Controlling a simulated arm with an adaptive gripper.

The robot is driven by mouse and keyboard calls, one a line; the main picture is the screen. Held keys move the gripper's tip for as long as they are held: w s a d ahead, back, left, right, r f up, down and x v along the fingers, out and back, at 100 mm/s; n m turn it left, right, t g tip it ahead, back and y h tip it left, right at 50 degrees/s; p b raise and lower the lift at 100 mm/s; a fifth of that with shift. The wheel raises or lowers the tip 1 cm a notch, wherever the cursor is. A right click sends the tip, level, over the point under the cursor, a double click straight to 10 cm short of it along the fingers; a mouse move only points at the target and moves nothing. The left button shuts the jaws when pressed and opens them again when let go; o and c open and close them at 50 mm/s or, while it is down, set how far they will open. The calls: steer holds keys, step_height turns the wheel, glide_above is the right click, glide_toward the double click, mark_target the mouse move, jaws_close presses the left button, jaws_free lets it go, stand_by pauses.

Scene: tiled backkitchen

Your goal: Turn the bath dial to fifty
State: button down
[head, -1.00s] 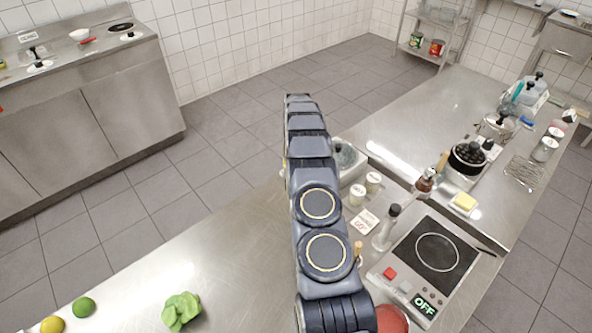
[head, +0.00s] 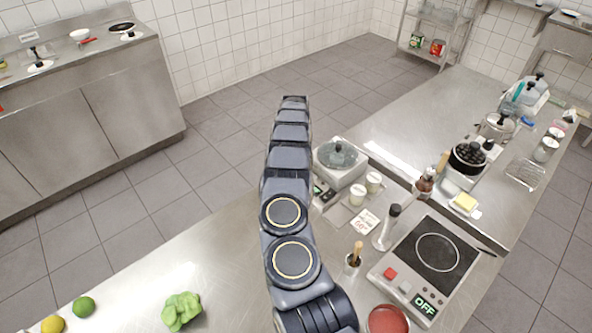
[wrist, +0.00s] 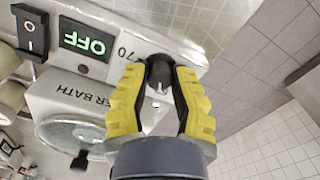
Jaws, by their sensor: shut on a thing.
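The water bath (head: 340,167) is a white box with a lidded glass top, on the steel counter in the head view. In the wrist view the bath (wrist: 70,88) appears upside down, with a "WATER BATH" label and a green OFF display (wrist: 85,42). My gripper (wrist: 160,68) has its yellow fingers on both sides of the black dial (wrist: 159,70) and is shut on it. A "70" mark shows beside the dial. The fingers hide most of the scale, so I cannot tell the dial's setting. The head view does not show my gripper or the dial.
A black rocker switch (wrist: 30,34) sits beside the display. Two white-lidded jars (head: 366,188), a printed card (head: 364,222) and a hotplate (head: 420,270) reading OFF stand near the bath. Green lettuce (head: 181,311) lies at the front left. The counter between is bare.

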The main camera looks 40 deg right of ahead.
steer(key=shift+s+a+f, duration=0.2)
steer(key=shift+s+f, duration=0.05)
steer(key=c, duration=0.8)
jaws_free()
steer(key=shift+w+d+r, duration=0.1)
steer(key=shift+w, duration=0.05)
steer(key=shift+w+r, duration=0.1)
steer(key=shift+r, duration=0.45)
step_height(320, 180, up, 11)
